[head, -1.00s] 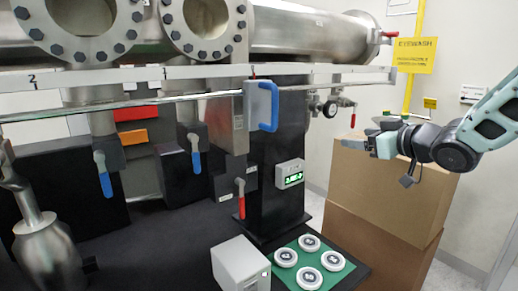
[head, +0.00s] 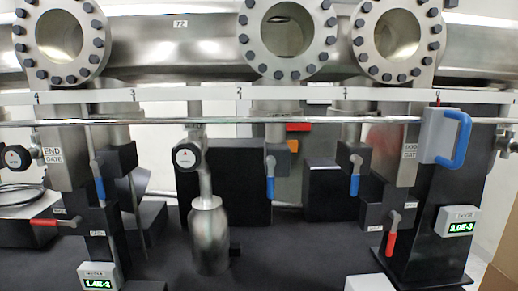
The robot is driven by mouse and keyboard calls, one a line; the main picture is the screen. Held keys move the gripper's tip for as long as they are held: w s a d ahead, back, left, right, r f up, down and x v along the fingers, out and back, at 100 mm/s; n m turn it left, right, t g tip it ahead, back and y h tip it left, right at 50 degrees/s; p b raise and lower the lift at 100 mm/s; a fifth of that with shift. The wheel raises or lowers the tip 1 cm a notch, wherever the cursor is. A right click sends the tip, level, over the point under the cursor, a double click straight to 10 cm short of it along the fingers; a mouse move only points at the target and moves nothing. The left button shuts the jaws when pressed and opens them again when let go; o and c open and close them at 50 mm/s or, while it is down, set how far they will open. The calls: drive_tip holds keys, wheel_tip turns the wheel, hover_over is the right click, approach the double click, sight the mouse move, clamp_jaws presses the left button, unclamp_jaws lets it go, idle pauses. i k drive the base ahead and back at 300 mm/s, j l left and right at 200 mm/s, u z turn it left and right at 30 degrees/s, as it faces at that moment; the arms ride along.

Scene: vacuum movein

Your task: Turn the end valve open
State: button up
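Two plates that seem to read END GATE show in the head view, one at the left (head: 53,155) and one at the right (head: 409,151). A red lever (head: 44,222) at the lower left lies near horizontal. Another red lever (head: 391,232) at the lower right hangs down, slightly tilted. Two blue levers hang down, one left of centre-right (head: 270,178) and one further right (head: 355,176). I cannot tell which of these is the end valve. My gripper is out of view.
A steel pipe with round flanged ports (head: 287,38) runs across the top. A rail (head: 190,122) crosses in front, with a blue handle (head: 463,140) on a grey block at the right. A gauge (head: 187,157), a steel cylinder (head: 209,236) and lit displays (head: 459,227) stand around a dark bench.

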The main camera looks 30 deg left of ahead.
sight(16, 158)
drive_tip(key=u, duration=2.3)
